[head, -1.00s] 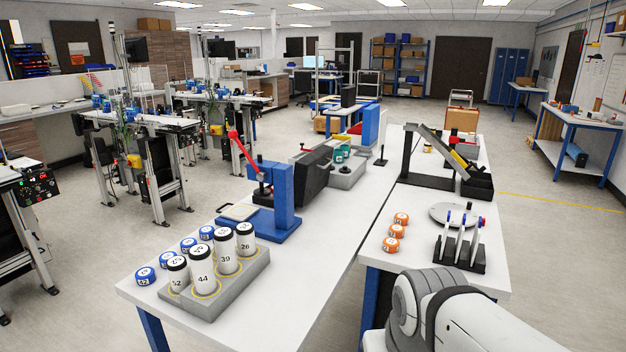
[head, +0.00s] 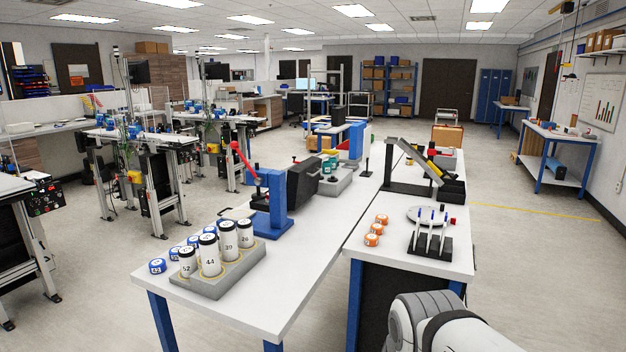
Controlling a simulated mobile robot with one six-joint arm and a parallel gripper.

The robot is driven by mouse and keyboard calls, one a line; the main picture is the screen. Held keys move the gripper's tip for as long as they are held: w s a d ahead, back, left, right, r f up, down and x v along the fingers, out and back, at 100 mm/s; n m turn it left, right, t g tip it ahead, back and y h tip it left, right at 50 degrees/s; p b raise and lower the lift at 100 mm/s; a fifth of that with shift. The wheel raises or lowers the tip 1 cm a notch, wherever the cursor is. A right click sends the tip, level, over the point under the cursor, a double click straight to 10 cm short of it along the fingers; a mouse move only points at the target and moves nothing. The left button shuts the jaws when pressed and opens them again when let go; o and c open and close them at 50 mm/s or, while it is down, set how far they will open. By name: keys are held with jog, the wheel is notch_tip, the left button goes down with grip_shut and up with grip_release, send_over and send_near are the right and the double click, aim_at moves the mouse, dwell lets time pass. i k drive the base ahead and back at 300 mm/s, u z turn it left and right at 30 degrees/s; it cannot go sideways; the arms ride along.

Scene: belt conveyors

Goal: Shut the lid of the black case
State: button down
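A black case-like box (head: 304,176) stands on the white bench, just behind and right of the blue press (head: 277,200) with the red lever. The press hides part of its left side. I cannot tell from here whether its lid is open or shut. My gripper is out of view; only a white and grey part of my arm shows at the bottom right, well apart from the box.
Orange caps (head: 373,235) and a black rack (head: 430,240) sit on the right-hand bench. Open floor lies left of the benches and at far right.

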aim_at(303, 179)
jog(key=z, duration=0.5)
jog(key=i, duration=1.8)
jog(key=z, duration=0.35)
